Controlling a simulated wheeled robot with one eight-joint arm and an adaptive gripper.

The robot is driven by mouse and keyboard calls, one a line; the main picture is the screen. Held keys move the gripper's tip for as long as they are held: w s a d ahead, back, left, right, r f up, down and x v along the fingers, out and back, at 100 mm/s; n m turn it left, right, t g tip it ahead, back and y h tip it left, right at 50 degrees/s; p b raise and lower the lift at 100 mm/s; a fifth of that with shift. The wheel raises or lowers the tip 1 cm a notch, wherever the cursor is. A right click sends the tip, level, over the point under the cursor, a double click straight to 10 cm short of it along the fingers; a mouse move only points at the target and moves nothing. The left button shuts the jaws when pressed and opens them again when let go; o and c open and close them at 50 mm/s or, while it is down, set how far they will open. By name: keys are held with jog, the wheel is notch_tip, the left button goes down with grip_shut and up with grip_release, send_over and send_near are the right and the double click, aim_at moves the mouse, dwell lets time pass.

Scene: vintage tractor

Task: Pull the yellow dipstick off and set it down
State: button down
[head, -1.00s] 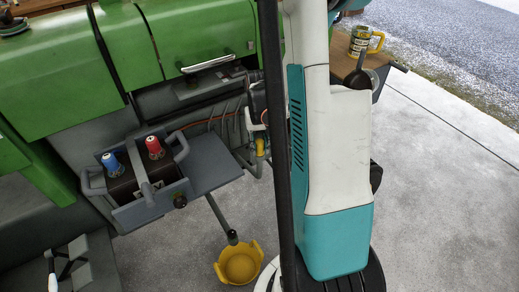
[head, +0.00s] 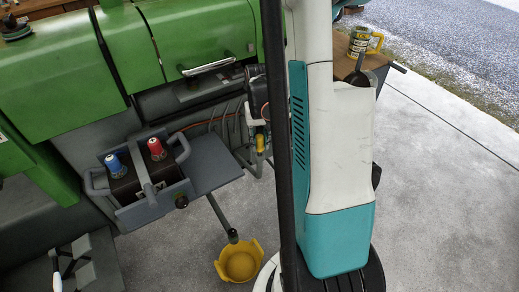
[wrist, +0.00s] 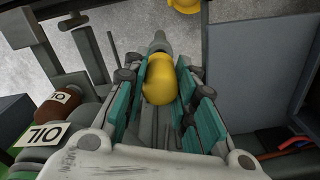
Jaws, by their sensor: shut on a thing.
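The yellow dipstick handle (wrist: 157,80) lies between the teal-lined fingers of my gripper (wrist: 168,72) in the wrist view. My gripper is shut on it. A grey rod-like tip shows just beyond the handle. In the head view the yellow handle (head: 260,143) hangs under my gripper (head: 258,127), beside the grey tractor side and right of the battery shelf. I cannot tell whether the dipstick is still seated. My arm hides much of the area to the right.
A battery (head: 130,178) with blue and red caps sits on a grey shelf (head: 217,165). A yellow basin (head: 240,262) stands on the floor below. A brown-capped container (wrist: 52,108) is close left in the wrist view.

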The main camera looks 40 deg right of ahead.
jog(key=shift+r+p, duration=2.95)
jog(key=shift+r, duration=1.45)
